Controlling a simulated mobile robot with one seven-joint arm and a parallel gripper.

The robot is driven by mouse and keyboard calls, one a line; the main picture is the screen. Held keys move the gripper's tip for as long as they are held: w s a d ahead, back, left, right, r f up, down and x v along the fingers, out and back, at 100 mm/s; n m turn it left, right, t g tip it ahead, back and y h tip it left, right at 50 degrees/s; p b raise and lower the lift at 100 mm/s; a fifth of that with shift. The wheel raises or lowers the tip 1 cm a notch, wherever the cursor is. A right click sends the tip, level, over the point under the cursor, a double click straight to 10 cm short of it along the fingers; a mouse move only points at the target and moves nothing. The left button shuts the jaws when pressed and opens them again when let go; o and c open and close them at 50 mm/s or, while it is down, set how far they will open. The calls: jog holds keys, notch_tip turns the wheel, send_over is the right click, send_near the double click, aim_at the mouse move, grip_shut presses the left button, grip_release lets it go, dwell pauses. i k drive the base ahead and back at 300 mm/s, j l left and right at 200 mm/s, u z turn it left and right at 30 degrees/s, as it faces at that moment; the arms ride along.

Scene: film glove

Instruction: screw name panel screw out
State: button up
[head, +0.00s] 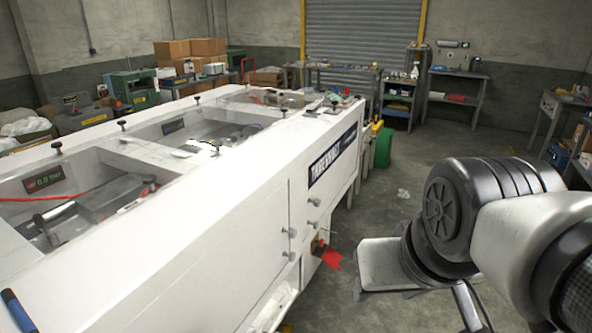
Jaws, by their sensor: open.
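The name panel (332,155) is a dark blue plate with white lettering on the long white side of the glove box. Its screws are too small to make out. Several silver knob-like heads (313,202) stick out of the white side below and nearer than the panel. My gripper (388,267) shows only in part, at the end of my arm at the lower right. It is open, and no object shows in it. It is to the right of the white box and lower than the panel in the picture, apart from both. Its fingertips are hard to make out.
The white glove box (225,215) fills the left, with black knobs (57,147) on top. A red piece (332,258) sticks out low on its side. A green bin (383,147) stands past its far end. Open grey floor (400,215) lies to the right.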

aim_at(317, 202)
jog(key=i+l+u, duration=0.25)
jog(key=i+l, duration=0.2)
jog(key=i+l+u, duration=0.25)
jog(key=i+l, duration=0.35)
jog(key=i+l+u, duration=0.3)
jog(key=i+l, duration=0.2)
jog(key=l, duration=0.2)
jog(key=j, duration=0.1)
